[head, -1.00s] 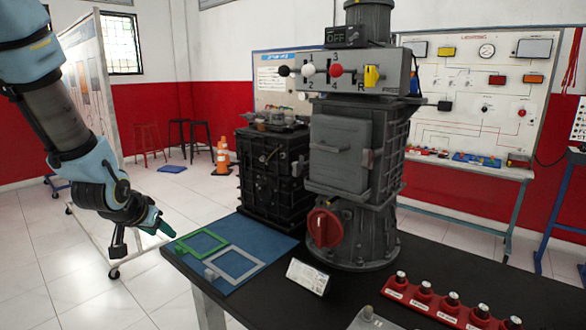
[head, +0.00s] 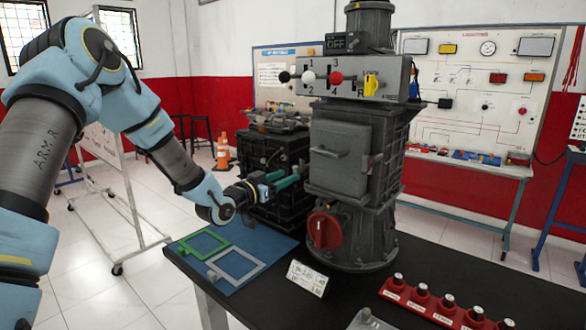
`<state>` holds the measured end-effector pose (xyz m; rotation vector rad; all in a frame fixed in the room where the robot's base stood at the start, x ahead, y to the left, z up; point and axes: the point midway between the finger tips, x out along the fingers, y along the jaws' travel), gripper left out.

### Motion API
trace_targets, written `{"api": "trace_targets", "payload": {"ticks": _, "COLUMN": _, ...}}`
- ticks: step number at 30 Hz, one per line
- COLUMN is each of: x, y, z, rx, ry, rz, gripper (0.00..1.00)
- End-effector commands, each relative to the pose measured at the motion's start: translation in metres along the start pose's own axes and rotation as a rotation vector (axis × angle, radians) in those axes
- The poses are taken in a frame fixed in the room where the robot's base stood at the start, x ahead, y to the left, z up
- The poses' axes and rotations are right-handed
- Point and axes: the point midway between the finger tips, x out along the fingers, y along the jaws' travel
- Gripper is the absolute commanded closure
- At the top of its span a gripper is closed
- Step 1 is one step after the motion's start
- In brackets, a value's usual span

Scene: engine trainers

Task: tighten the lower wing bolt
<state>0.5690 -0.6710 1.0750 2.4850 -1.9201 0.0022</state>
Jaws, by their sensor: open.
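The grey engine trainer (head: 350,210) stands on the dark table, with a square door (head: 340,155) on its front. A small fitting (head: 376,160) sticks out at the door's right edge; I cannot tell whether it is a wing bolt. The lower wing bolt cannot be made out clearly. My gripper (head: 290,180) has teal fingers and is open. It reaches in from the left, in front of the black block's right side and left of the grey trainer. No held object is visible, and contact cannot be judged.
The black block (head: 262,155) stands behind my gripper. A blue mat (head: 235,282) bears a green frame (head: 203,243) and a grey frame (head: 237,265). A red knob (head: 324,231) juts from the trainer's base. A white label (head: 307,278) and red rack (head: 435,303) stand on the table.

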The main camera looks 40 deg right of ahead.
Motion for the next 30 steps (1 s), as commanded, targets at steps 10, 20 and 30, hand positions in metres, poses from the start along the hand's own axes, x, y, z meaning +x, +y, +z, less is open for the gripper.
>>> {"api": "trace_targets", "payload": {"ticks": 10, "x": 0.041, "y": 0.000, "z": -0.001, "rx": 0.000, "ry": -0.001, "rz": -0.001, "gripper": 0.50}}
{"api": "trace_targets", "payload": {"ticks": 20, "x": 0.043, "y": 0.000, "z": 0.001, "rx": 0.000, "ry": -0.002, "rz": -0.001, "gripper": 0.51}}
{"api": "trace_targets", "payload": {"ticks": 30, "x": 0.043, "y": -0.001, "z": 0.000, "rx": 0.000, "ry": -0.002, "rz": -0.002, "gripper": 0.89}}
